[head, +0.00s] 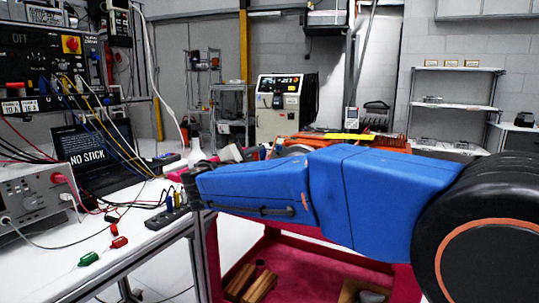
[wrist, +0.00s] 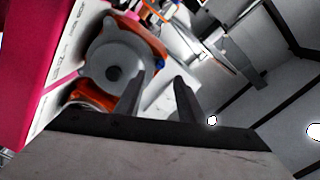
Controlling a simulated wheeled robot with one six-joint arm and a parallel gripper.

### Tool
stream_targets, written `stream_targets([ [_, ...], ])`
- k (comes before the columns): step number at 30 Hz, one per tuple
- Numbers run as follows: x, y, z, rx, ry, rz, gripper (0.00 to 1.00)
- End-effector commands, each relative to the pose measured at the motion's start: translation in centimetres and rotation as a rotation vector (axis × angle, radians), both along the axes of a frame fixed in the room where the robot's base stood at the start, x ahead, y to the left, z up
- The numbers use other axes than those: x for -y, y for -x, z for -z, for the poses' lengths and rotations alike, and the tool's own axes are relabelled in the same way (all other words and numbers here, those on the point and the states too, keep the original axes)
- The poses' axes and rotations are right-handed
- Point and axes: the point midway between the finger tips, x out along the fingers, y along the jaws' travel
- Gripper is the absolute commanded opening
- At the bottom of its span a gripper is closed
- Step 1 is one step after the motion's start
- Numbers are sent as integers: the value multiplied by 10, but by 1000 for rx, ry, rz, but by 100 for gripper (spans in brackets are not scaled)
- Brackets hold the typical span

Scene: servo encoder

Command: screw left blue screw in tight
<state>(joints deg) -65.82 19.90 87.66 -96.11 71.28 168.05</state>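In the wrist view, a round grey metal part (wrist: 100,55) with a dark round centre sits by an orange housing (wrist: 158,48). It may be the servo encoder, but I cannot be sure. My gripper (wrist: 160,82) shows as two dark fingers with a clear gap and nothing between them. The left finger overlaps the round part's edge in the picture; I cannot tell whether they touch. In the head view, my blue arm reaches left and hides part of the bench behind it.
A white bench at left holds a power supply (head: 32,195), a laptop (head: 88,158) and loose cables. A red bench frame (head: 300,262) has wooden blocks (head: 240,283) on its lower shelf. A machine cabinet (head: 280,105) and metal shelves (head: 455,108) stand at the back.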

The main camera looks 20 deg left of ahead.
Motion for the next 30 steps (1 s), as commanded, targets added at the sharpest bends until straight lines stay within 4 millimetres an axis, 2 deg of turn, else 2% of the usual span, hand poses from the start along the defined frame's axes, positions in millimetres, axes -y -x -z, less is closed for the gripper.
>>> stream_targets([
  [6, -4, 44, 0, 1, 1, -3, 36],
  [12, -6, 72, 1, -1, 1, -2, 36],
  [18, -7, 83, 1, -1, 1, -1, 36],
  [30, -6, 85, 0, -1, 17, 0, 36],
])
